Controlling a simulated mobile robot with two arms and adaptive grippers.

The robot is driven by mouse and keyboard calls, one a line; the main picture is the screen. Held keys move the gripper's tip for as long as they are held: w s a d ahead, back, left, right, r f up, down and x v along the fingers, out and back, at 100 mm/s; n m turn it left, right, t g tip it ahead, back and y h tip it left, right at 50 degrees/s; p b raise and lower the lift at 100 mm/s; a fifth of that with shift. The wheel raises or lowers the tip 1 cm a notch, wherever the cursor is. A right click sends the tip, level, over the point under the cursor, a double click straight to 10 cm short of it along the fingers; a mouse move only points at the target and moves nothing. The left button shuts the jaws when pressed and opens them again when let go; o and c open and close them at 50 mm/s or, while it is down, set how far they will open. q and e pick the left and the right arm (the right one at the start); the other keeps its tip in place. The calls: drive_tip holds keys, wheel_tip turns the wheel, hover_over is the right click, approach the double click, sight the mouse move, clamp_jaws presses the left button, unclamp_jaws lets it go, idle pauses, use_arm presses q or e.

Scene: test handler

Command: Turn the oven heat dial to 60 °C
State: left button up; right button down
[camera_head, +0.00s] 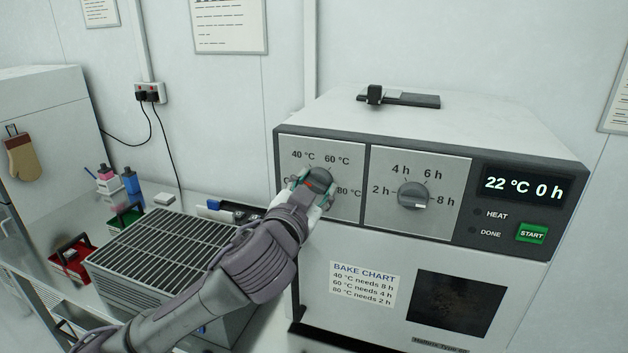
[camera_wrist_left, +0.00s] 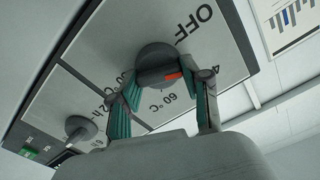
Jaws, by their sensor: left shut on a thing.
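The heat dial (camera_head: 322,175) is a round dark grey knob with a raised bar and an orange-red mark. It sits on the left panel of the oven (camera_head: 520,270). My left gripper (camera_head: 308,187) is shut on it, with one green-padded finger on each side. In the left wrist view the heat dial (camera_wrist_left: 157,56) sits between the fingertips of my left gripper (camera_wrist_left: 168,86). Its mark points roughly to the 40 °C label, not to 60 °C. The gripper covers the OFF label in the head view. My right gripper is not in view.
The time dial (camera_head: 413,197) is on the panel to the right. The display (camera_head: 522,188) reads 22 °C 0 h, above a green START button (camera_head: 532,233). A bake chart (camera_head: 362,287) is below. A grey slatted unit (camera_head: 180,255) stands left of the oven.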

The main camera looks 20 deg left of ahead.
use_arm(q)
drive_tip(key=m+p, duration=0.3)
drive_tip(key=m, duration=0.3)
drive_tip(key=shift+r, duration=0.1)
drive_tip(key=m+p, duration=0.3)
drive_tip(key=m, duration=0.3)
drive_tip(key=shift+d+m+p, duration=0.1)
drive_tip(key=shift+m+p, duration=0.3)
drive_tip(key=m, duration=0.2)
drive_tip(key=shift+f+m+p, duration=0.2)
drive_tip(key=shift+m+p, duration=0.15)
drive_tip(key=shift+m, duration=0.05)
drive_tip(key=shift+f+m, duration=0.1)
drive_tip(key=shift+m, duration=2.1)
drive_tip(key=o, duration=1.2)
drive_tip(key=shift+c, duration=0.2)
